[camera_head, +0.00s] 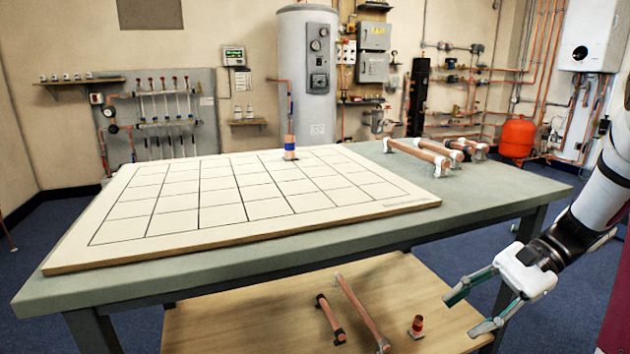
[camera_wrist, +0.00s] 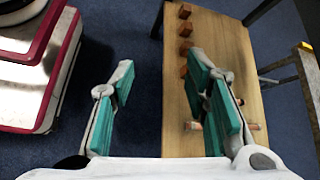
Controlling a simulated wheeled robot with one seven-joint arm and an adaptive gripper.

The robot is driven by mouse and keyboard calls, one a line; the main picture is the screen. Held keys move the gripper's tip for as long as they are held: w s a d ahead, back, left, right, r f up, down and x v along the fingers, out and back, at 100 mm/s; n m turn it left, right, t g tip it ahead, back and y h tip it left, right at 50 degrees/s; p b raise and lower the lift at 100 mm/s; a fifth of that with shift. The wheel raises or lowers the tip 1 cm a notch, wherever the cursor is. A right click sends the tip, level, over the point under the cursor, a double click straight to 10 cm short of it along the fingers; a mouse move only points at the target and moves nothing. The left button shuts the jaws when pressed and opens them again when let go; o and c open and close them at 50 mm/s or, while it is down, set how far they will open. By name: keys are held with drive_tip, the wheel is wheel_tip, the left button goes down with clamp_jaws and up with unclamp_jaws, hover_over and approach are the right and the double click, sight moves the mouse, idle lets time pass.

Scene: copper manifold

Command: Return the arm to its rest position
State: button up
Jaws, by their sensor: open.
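My gripper (camera_head: 469,313) is open and empty. In the head view it hangs at the lower right, beside the bench's right front corner and by the lower shelf's right side. Its teal finger pads point left. In the wrist view my gripper (camera_wrist: 160,88) has its fingers wide apart, with blue floor and the shelf edge between and behind them. Nothing is between the pads. My white and black arm comes down from the right edge of the head view.
A green bench (camera_head: 480,192) carries a gridded board (camera_head: 225,238), an upright copper piece (camera_head: 290,150) and several copper pipes (camera_head: 420,151). The lower wooden shelf (camera_head: 240,325) holds pipes (camera_head: 360,310) and a small fitting (camera_head: 416,326). It also shows in the wrist view (camera_wrist: 225,40).

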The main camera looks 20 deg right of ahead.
drive_tip(key=s+a+r+n+g+h, duration=0.2)
drive_tip(key=s+a+r+n, duration=0.15)
drive_tip(key=a, duration=0.25)
drive_tip(key=s+a+r+n+g+h, duration=0.1)
drive_tip(key=s+a+r+n+h, duration=0.2)
drive_tip(key=a, duration=0.4)
drive_tip(key=s+a+r+n+t+h, duration=0.1)
drive_tip(key=s+a+n+h, duration=0.25)
drive_tip(key=s, duration=0.25)
drive_tip(key=s+a+r+n+t+h, duration=0.1)
drive_tip(key=s+a+n+h, duration=0.1)
drive_tip(key=s+n, duration=0.35)
wheel_tip(320, 180, up, 39)
drive_tip(key=t+p, duration=0.3)
drive_tip(key=p, duration=3.5)
drive_tip(key=shift+s+d+r+t+p, duration=0.2)
drive_tip(key=shift+s+t+p, duration=0.1)
drive_tip(key=shift+s+t, duration=0.1)
